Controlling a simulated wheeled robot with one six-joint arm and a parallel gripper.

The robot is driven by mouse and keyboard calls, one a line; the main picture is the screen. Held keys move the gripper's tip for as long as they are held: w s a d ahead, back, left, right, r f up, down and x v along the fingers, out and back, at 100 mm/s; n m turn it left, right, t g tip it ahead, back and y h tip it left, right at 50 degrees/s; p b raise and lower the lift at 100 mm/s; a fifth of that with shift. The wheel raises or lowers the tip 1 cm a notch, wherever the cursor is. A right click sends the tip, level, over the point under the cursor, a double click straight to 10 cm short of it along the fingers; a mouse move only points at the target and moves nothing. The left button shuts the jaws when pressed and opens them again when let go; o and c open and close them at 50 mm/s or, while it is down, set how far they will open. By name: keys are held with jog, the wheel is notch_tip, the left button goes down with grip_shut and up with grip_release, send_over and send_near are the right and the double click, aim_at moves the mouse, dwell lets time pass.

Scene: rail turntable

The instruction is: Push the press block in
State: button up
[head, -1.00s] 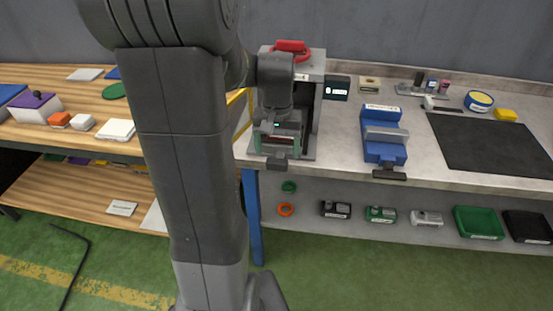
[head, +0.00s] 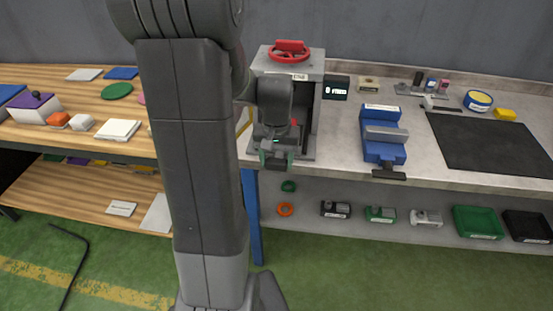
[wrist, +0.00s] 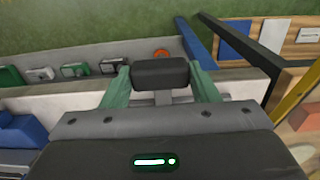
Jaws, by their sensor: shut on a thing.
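The grey press (head: 318,75) stands on the workbench with a red handwheel (head: 290,50) on top. My gripper (head: 276,160) is low at the front of the press, its green fingers near the bench edge. In the wrist view my gripper (wrist: 160,78) is shut on a black bar (wrist: 160,72), one finger at each end. A light grey stem (wrist: 163,97) runs from the bar toward the press side. The bar looks like the press block's handle. The block itself is hidden behind my wrist. A small red part (head: 294,122) shows inside the press.
A small black display (head: 336,89) sits right of the press. A blue vise (head: 382,140) with a black front handle stands further right, beside a dark mat (head: 485,143). Bins and parts fill the shelf below. A wooden bench (head: 75,135) with loose items lies left.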

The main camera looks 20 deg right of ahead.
jog(key=w+d, duration=0.2)
jog(key=w, duration=0.1)
jog(key=w+d+p, duration=0.1)
jog(key=w+d, duration=0.1)
jog(key=w, duration=0.2)
jog(key=w+d+p, duration=0.1)
jog(key=w+d, duration=0.1)
jog(key=w, duration=0.1)
jog(key=shift+w+d+r, duration=0.1)
jog(key=shift+w+d, duration=0.15)
jog(key=shift+w, duration=0.05)
jog(key=o, duration=1.4)
jog(key=shift+w, duration=0.1)
notch_tip(320, 180, up, 14)
jog(key=shift+f, duration=0.15)
